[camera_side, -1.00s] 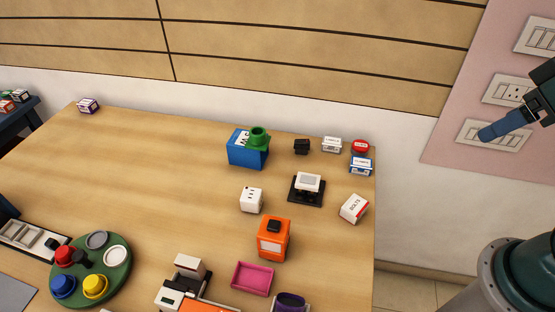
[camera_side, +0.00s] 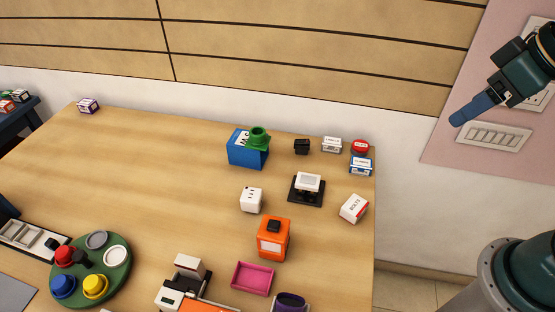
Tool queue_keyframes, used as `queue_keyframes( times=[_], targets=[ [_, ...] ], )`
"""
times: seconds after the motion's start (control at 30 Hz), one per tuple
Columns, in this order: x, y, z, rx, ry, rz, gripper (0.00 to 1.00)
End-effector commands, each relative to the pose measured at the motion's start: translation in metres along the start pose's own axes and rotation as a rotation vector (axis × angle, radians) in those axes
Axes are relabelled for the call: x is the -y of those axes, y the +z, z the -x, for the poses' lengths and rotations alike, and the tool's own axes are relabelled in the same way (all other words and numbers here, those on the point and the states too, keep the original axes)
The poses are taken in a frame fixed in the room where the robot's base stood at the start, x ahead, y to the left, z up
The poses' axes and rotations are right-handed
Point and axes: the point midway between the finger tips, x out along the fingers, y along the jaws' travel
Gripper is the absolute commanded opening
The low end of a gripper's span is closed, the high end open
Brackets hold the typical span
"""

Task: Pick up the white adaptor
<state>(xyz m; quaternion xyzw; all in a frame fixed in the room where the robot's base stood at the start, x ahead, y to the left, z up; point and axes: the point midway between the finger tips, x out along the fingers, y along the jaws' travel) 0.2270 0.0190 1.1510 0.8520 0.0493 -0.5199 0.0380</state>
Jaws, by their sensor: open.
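A white cube-like block with small dark holes, which looks like the white adaptor (camera_side: 251,199), sits upright on the wooden table (camera_side: 165,170) near the middle of the view. Nothing covers it. My gripper (camera_side: 468,112) is at the upper right, high in front of the pink wall panel. It is open and empty, well apart from the adaptor. Its fingers overlap in this view, so the gap between them does not show.
A blue box with a green top (camera_side: 246,152) stands behind the adaptor. An orange box (camera_side: 273,239) stands in front, and a white piece on a black base (camera_side: 307,190) to the right. A pink tray (camera_side: 252,279) and a green round tray (camera_side: 120,275) lie nearer the front.

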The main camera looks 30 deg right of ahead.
Motion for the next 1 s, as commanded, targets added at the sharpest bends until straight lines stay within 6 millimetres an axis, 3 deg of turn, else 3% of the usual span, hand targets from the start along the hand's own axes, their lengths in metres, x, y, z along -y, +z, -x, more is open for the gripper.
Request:
queue_keyframes(
  times=[0.5,1.0],
  targets=[
    [0.054,-0.088,-0.070,0.037,-0.108,0.245,0.67],
    [0.135,-0.136,-0.170,0.061,-0.216,0.465,0.67]
  ],
)
